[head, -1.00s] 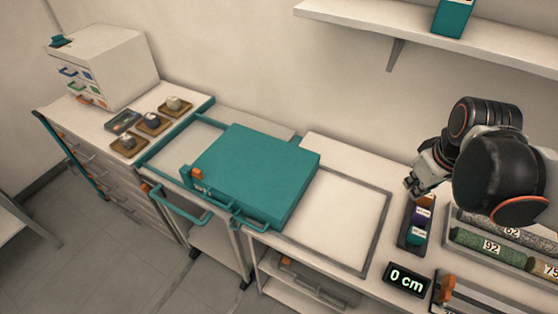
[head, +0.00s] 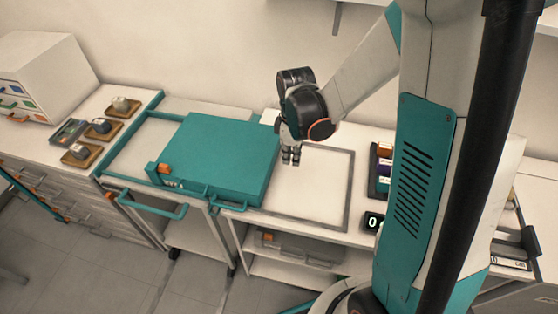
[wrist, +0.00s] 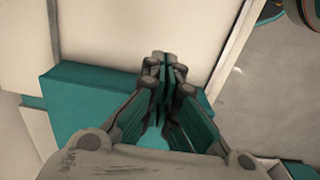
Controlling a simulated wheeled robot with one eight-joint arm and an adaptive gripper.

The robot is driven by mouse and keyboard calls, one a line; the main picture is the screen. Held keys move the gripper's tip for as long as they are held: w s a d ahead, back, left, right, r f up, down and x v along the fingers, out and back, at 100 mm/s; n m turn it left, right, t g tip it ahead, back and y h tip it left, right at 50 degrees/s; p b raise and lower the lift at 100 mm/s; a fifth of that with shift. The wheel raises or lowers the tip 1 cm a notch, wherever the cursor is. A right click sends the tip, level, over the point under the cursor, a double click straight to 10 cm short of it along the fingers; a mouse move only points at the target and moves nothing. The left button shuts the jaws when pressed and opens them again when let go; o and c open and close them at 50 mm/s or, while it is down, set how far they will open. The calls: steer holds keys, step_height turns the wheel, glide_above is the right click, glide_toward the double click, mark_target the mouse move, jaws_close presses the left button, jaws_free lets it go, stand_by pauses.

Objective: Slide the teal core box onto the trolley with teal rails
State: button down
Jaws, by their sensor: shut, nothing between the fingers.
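The teal core box (head: 222,158) lies flat, its left part over the trolley and its right part over the bench top. It also shows in the wrist view (wrist: 85,105), partly behind my fingers. The trolley with teal rails (head: 128,153) stands left of the bench, its front handle (head: 150,207) sticking out. My gripper (head: 291,162) points down just right of the box, above the bare bench surface. Its fingers are shut and empty, and they also show in the wrist view (wrist: 167,65). I cannot tell whether they touch the box's right side.
A grey outline frame (head: 348,190) marks the bench top right of the box. A dark rack of coloured items (head: 382,168) and a small display (head: 373,222) stand farther right. Samples on brown trays (head: 100,128) and a white drawer cabinet (head: 40,75) are at the left.

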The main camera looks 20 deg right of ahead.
mark_target(219, 156)
step_height(219, 156, down, 9)
steer(key=b, duration=0.3)
steer(key=shift+r, duration=0.2)
steer(key=shift+w+a+f+b, duration=0.1)
steer(key=shift+w+a+b, duration=0.25)
steer(key=shift+a, duration=0.3)
steer(key=shift+w+a+f+b, duration=0.1)
steer(key=shift+w+a, duration=0.35)
steer(key=shift+a, duration=0.15)
steer(key=shift+w+a+r, duration=0.1)
steer(key=shift+w+a, duration=0.25)
steer(key=shift+a, duration=0.05)
steer(key=w+a, duration=0.3)
steer(key=a, duration=0.2)
steer(key=w+a, duration=0.4)
steer(key=a, duration=0.2)
steer(key=w+a, duration=0.4)
steer(key=a, duration=0.1)
steer(key=shift+a+b, duration=0.2)
steer(key=shift+b, duration=0.2)
